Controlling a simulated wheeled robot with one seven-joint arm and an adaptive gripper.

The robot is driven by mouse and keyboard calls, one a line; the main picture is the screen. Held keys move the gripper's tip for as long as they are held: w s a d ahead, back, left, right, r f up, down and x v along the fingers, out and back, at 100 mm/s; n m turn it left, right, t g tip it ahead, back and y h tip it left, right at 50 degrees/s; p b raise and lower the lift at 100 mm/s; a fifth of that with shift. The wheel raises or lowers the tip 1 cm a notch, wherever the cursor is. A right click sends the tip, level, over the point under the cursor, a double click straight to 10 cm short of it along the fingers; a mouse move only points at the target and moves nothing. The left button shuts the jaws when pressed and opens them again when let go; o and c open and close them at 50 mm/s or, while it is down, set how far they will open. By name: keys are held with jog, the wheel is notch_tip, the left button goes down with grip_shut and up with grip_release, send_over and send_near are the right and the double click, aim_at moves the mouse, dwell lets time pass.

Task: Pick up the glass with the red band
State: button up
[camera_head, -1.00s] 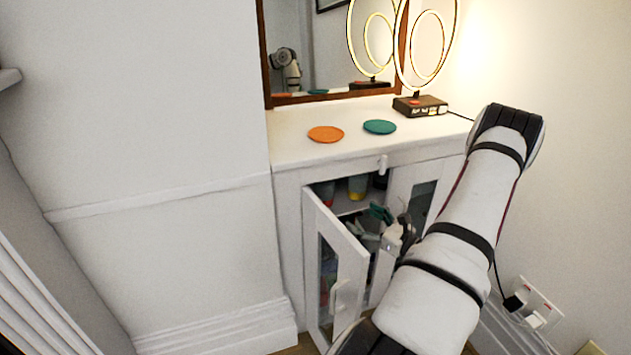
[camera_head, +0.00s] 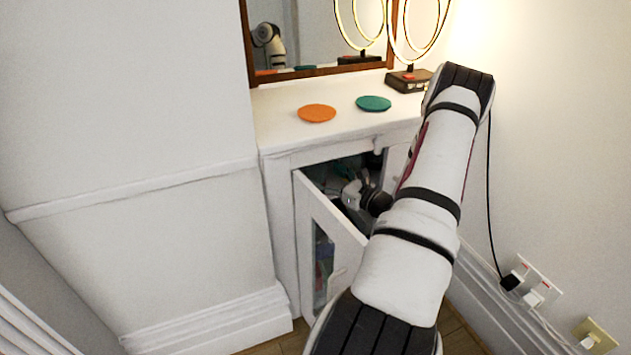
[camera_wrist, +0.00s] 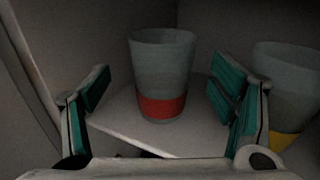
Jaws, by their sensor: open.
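The glass with the red band (camera_wrist: 162,75) stands upright on a shelf inside the cabinet, in the wrist view. Its red band (camera_wrist: 162,106) runs around the lower part. My gripper (camera_wrist: 156,88) is open, with a green-padded finger to the left and right of the glass in the picture. The glass appears just ahead of or between the fingertips; I see no contact. In the head view, my gripper (camera_head: 343,172) reaches into the cabinet opening, and the glass cannot be made out there.
A glass with a yellow band (camera_wrist: 285,85) stands close to the right finger. The cabinet's open door (camera_head: 330,235) is left of my arm. The shelf (camera_wrist: 135,130) has side walls close by. Orange (camera_head: 317,113) and teal (camera_head: 373,104) discs lie on the cabinet top (camera_head: 285,140).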

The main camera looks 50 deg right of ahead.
jog(key=w, duration=0.1)
jog(key=w+b, duration=0.1)
jog(key=w, duration=0.1)
jog(key=w+d, duration=0.1)
jog(key=w, duration=0.1)
jog(key=shift+r+b, duration=0.1)
jog(key=shift+b, duration=0.25)
jog(key=shift+c, duration=0.5)
jog(key=shift+a, duration=0.1)
jog(key=c, duration=1.3)
